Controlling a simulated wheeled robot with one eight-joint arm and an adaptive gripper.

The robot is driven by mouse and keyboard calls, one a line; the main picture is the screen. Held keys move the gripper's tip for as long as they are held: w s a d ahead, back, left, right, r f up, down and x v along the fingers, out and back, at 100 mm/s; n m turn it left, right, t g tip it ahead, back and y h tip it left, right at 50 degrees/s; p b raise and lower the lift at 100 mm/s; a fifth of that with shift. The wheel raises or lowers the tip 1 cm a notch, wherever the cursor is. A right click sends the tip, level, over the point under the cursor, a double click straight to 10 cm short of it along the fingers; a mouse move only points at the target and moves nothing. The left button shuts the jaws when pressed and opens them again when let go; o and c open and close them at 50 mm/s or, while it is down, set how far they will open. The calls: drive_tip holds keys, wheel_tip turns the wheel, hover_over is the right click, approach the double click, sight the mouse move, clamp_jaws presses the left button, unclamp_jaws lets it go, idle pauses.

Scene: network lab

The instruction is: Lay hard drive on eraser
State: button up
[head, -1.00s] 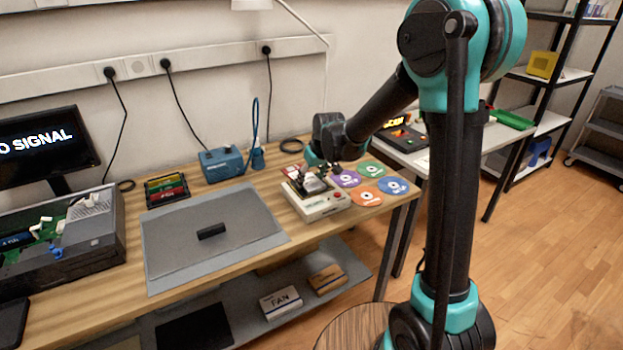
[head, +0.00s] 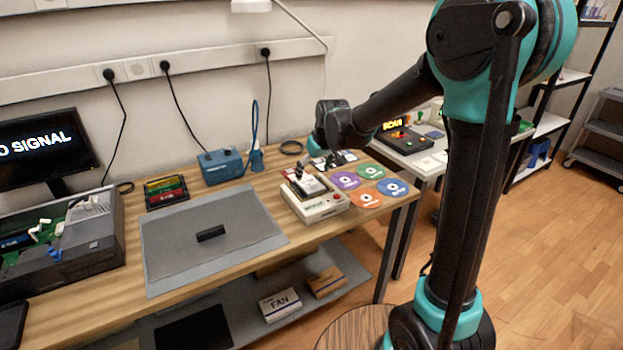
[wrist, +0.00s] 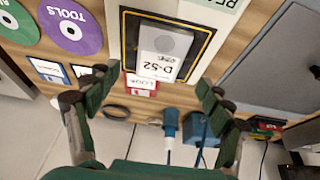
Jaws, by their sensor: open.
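The hard drive (wrist: 165,52) is a light grey-white block with a label reading D-52. It lies on the black, yellow-edged top of a beige device with a red button, which I take to be the eraser (head: 323,209). The eraser's pale casing also shows in the wrist view (wrist: 202,27). The drive shows in the head view too (head: 311,186). My gripper (wrist: 157,92) is open and empty. Its fingers are spread to either side below the drive in the wrist picture, apart from it. In the head view my gripper (head: 318,161) hangs just above and behind the drive.
Colored discs (head: 345,181) lie right of the eraser, and small floppy disks (head: 347,156) lie behind it. A blue device (head: 222,166) stands at the back. A grey mat (head: 180,262) with a small black block (head: 210,233) lies left. An open computer case (head: 85,250) stands farther left.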

drive_tip(key=v, duration=0.7)
drive_tip(key=s+d+f+m+h, duration=0.1)
drive_tip(key=s+d+f+m, duration=0.1)
drive_tip(key=s+d+f, duration=0.2)
drive_tip(key=s+d+f+m, duration=0.2)
drive_tip(key=s+d+f, duration=0.3)
drive_tip(key=s+d, duration=0.6)
drive_tip(key=s+d+f+m+h, duration=0.1)
drive_tip(key=s+d+f+m, duration=0.1)
drive_tip(key=s+d+f, duration=0.3)
drive_tip(key=s+d, duration=0.3)
drive_tip(key=shift+f+m+h, duration=0.25)
drive_tip(key=shift+m+h, duration=0.05)
drive_tip(key=shift+m, duration=0.1)
drive_tip(key=shift+a, duration=0.1)
drive_tip(key=shift+c, duration=0.3)
